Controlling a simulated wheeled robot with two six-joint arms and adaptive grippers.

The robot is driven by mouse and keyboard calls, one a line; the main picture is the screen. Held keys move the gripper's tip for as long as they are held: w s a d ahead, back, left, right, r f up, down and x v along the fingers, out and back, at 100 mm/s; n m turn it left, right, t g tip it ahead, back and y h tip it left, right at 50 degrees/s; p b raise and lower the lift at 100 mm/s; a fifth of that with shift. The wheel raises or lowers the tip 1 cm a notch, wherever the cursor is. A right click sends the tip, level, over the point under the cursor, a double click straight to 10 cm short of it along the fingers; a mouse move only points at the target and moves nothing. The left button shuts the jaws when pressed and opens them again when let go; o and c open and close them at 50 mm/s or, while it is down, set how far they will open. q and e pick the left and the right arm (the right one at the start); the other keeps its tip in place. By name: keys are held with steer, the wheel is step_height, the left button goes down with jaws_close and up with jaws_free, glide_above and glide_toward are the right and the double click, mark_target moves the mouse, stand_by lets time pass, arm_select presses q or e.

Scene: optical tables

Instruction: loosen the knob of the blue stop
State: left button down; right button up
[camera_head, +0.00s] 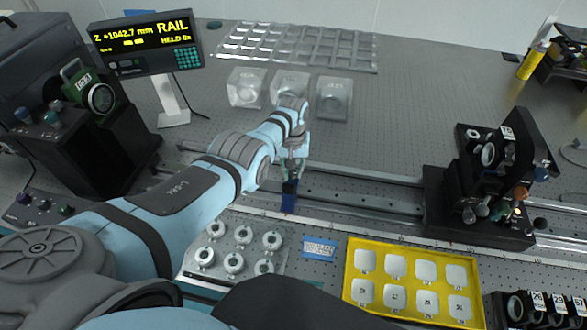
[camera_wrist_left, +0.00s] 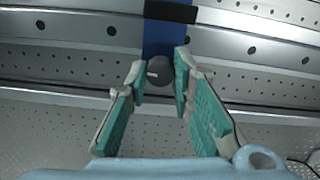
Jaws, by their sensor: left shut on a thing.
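The blue stop (camera_head: 289,198) sits on the metal rail near the middle of the head view. In the left wrist view the blue stop (camera_wrist_left: 160,38) stands at the top centre, with a dark band across it. Its dark round knob (camera_wrist_left: 159,70) faces my wrist camera and has a pale mark on its face. My left gripper (camera_head: 290,177) is over the stop, and in the left wrist view its green-padded fingers (camera_wrist_left: 160,76) are closed on either side of the knob. My right gripper is not in view.
A dark optical mount (camera_head: 480,185) stands on the rail at the right. A yellow tray (camera_head: 350,318) of pale squares and a plate with several round holders (camera_head: 243,235) lie in front of the rail. Clear blocks (camera_head: 333,98) stand behind.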

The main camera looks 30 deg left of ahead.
mark_target(292, 173)
arm_select(q)
steer(key=m, duration=0.5)
steer(key=shift+s+f+m, duration=0.2)
steer(key=shift+s+m, duration=0.1)
steer(key=m, duration=0.4)
steer(key=shift+m, duration=0.3)
steer(key=c, duration=1.4)
jaws_free()
steer(key=shift+a, duration=0.1)
steer(key=shift+w+r, duration=0.1)
steer(key=shift+r, duration=0.1)
steer(key=shift+w+r, duration=0.1)
steer(key=shift+r, duration=0.15)
step_height(292, 173, up, 11)
steer(key=shift+r, duration=0.15)
